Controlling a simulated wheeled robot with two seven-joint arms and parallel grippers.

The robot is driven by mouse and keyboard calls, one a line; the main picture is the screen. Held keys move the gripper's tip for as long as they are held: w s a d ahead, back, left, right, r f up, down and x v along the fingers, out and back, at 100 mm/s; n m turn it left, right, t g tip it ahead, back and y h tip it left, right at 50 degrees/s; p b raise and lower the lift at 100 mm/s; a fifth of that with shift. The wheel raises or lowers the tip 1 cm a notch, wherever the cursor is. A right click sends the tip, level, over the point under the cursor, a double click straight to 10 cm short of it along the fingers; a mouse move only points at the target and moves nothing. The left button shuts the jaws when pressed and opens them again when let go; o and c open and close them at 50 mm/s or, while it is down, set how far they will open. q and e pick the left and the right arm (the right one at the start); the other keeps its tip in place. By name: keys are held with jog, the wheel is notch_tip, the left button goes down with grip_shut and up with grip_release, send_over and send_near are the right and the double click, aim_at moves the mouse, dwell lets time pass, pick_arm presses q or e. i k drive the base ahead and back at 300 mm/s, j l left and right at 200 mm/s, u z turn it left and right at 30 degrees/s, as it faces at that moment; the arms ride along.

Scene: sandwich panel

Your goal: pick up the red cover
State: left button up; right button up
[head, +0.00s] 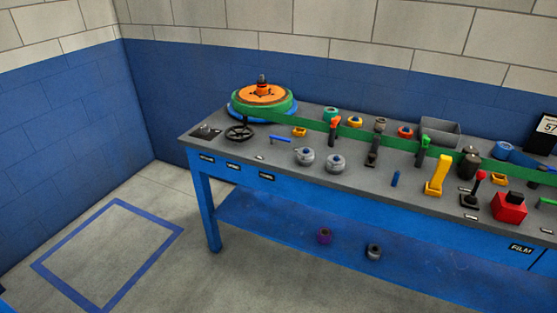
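A red box-like piece with a black top (509,209) stands at the front right of the grey bench top (225,148). It looks like the red cover, though I cannot tell for sure at this size. Its lower edge appears to rest on the bench top. A smaller red ring-shaped piece (405,132) lies farther back, behind the green strip. Neither of my grippers is in view, and nothing touches the red box.
Close left of the red box stand a red-topped lever (479,180) and a yellow lever (437,175). A green strip (350,142) runs along the bench from a reel (263,97). The floor in front is clear, with a blue taped square (148,265).

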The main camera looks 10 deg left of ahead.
aim_at(510, 208)
jog(key=z, duration=1.25)
